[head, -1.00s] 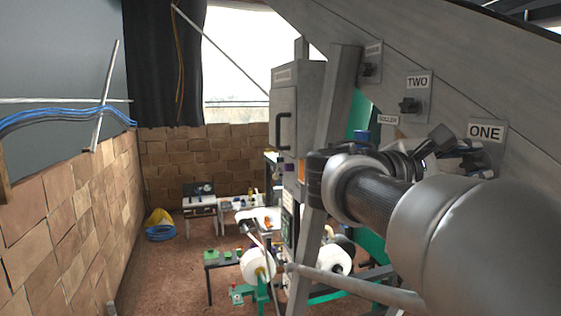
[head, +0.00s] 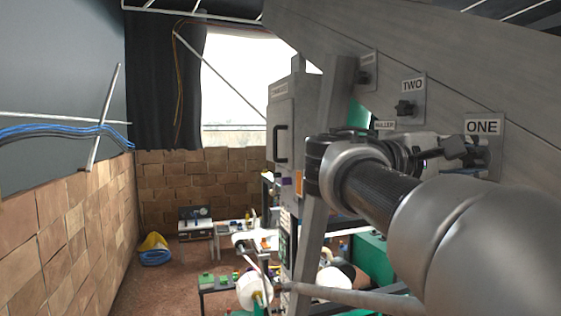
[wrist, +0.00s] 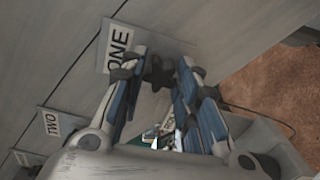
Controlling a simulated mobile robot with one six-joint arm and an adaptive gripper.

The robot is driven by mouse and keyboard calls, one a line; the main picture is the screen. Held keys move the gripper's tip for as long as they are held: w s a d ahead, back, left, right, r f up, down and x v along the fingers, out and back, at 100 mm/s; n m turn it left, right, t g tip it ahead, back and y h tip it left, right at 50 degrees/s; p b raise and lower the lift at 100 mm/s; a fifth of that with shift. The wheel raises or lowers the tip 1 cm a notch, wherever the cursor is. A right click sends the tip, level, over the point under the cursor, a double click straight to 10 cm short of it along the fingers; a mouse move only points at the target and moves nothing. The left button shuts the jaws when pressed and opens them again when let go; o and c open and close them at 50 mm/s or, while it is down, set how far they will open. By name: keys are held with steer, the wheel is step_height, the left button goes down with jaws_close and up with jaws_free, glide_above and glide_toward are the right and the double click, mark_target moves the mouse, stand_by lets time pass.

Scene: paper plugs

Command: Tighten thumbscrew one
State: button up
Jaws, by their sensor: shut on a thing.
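Thumbscrew one (wrist: 158,74) is a dark, lobed knob on the grey sloping panel. It sits beside the ONE label (wrist: 116,46) in the wrist view, and the ONE label also shows in the head view (head: 482,127). My gripper (wrist: 157,68) has its two blue-padded fingers on either side of the knob, shut on it at the fingertips. In the head view my gripper (head: 458,150) reaches the panel just below the ONE label. There its fingers largely hide the knob, so its turn angle cannot be told.
Knob two (head: 405,108) sits on its plate under the TWO label (head: 413,86), up and left along the panel. A partly hidden ROLLER label (head: 385,125) is close to my wrist. A grey cabinet (head: 283,120) stands left of the panel.

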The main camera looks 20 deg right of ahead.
mark_target(467, 157)
steer(key=shift+r+m+b, duration=0.1)
steer(key=shift+m+b, duration=1.6)
steer(key=shift+m, duration=0.1)
steer(key=shift+m+b, duration=1.5)
steer(key=shift+m, duration=0.4)
steer(key=o, duration=0.6)
steer(key=shift+r, duration=0.15)
steer(key=o, duration=0.5)
steer(key=shift+c, duration=0.2)
steer(key=shift+f, duration=0.2)
steer(key=shift+s+a, duration=0.15)
steer(key=shift+a, duration=1.9)
